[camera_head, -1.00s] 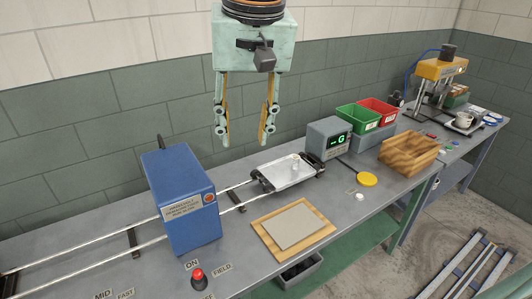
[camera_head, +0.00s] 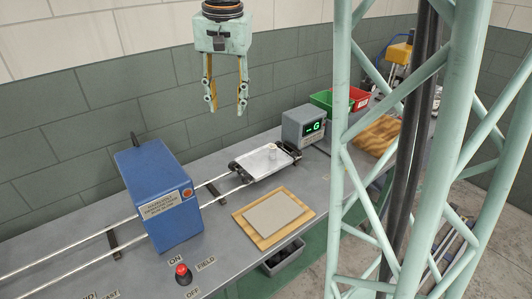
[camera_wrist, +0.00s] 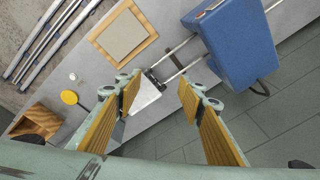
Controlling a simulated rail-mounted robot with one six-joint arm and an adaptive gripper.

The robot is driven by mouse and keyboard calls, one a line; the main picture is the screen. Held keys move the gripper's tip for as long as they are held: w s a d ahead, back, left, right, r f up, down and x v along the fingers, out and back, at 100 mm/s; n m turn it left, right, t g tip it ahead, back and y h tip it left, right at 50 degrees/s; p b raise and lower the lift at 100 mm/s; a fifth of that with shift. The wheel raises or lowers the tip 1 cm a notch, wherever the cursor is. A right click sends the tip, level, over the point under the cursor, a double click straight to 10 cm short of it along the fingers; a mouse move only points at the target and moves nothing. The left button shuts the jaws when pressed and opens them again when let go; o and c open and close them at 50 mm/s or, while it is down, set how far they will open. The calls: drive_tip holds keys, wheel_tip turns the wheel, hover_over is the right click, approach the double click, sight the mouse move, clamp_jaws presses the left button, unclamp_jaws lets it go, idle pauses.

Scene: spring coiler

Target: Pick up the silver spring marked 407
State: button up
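My gripper (camera_head: 227,108) hangs open and empty above the bench, in front of the wall. In the wrist view its two fingers (camera_wrist: 160,84) are spread wide with nothing between them. A white tray (camera_head: 254,164) on a rail carriage lies below and to the right of it in the head view. A small pale item (camera_head: 273,151) stands on the tray; it is too small to tell whether it is a spring. The tray also shows between the fingers in the wrist view (camera_wrist: 145,98), partly hidden. No silver spring and no 407 mark can be made out.
A blue boxy machine (camera_head: 155,200) straddles the rails. A grey pad on a wooden board (camera_head: 275,215), a meter box (camera_head: 303,127), a red button (camera_head: 182,271), and green (camera_head: 330,101) and red bins (camera_head: 358,97) are around. My pale-green lattice column hides much of the right side.

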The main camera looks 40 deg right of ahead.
drive_tip(key=w+d+f+m+g, duration=0.1)
drive_tip(key=w+d+f+m, duration=0.1)
drive_tip(key=w+d+f, duration=0.4)
drive_tip(key=w+d+f+m, duration=0.2)
drive_tip(key=w+d+f, duration=0.1)
drive_tip(key=d, duration=0.4)
drive_tip(key=m+p, duration=0.2)
drive_tip(key=m, duration=0.3)
hover_over(272, 147)
wheel_tip(272, 147, down, 16)
drive_tip(key=shift+d+g+y, duration=0.2)
drive_tip(key=shift+g+y, duration=0.1)
drive_tip(key=shift+g, duration=0.1)
drive_tip(key=shift+f+b, duration=0.4)
drive_tip(key=shift+f, duration=3.85)
drive_tip(key=shift+f, duration=2.6)
